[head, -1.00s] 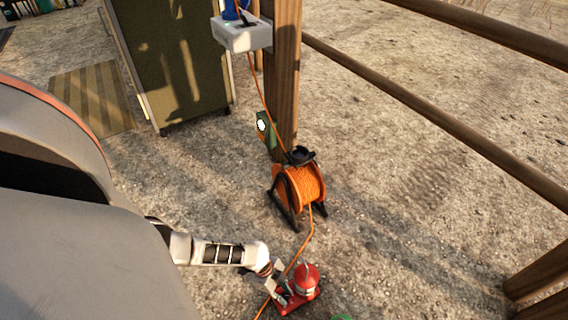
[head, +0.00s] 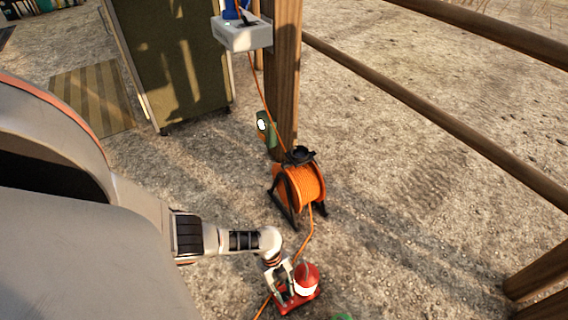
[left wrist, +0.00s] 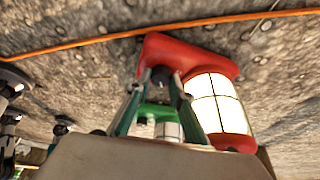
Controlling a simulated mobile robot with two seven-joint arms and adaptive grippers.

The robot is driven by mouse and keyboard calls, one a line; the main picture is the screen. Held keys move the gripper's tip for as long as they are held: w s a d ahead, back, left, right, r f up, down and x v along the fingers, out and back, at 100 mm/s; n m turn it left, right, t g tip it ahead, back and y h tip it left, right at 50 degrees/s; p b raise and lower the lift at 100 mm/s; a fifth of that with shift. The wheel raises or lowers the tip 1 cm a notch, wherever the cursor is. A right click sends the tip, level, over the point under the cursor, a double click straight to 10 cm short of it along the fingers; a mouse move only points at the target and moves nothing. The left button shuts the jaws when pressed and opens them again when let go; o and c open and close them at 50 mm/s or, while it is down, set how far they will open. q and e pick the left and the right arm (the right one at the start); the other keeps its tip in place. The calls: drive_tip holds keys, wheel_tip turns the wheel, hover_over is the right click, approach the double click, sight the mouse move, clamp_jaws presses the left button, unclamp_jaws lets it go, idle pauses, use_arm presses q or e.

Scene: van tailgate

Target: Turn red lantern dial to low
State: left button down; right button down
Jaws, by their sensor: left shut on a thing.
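The red lantern (head: 306,273) stands on the gravel at the bottom middle of the head view. In the left wrist view its red base (left wrist: 172,50) and pale, caged glass (left wrist: 216,101) fill the middle right. Its small dark dial (left wrist: 161,76) sits on the base, between my fingertips. My left gripper (head: 281,290) reaches down beside the lantern and is shut on the dial, with its fingertips (left wrist: 159,82) either side of it. The dial's setting cannot be read. My right gripper is not in view.
An orange cable reel (head: 299,186) stands behind the lantern by a wooden post (head: 284,80), its orange cable (head: 309,236) running past the lantern. A green object (head: 342,317) shows at the bottom edge. Fence rails (head: 430,108) cross the right; open gravel lies between.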

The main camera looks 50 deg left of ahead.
use_arm(q)
drive_tip(key=shift+a, duration=0.1)
drive_tip(key=c, duration=1.8)
unclamp_jaws()
drive_tip(key=shift+f, duration=0.1)
drive_tip(key=shift+v, duration=6.05)
drive_tip(key=shift+w, duration=0.1)
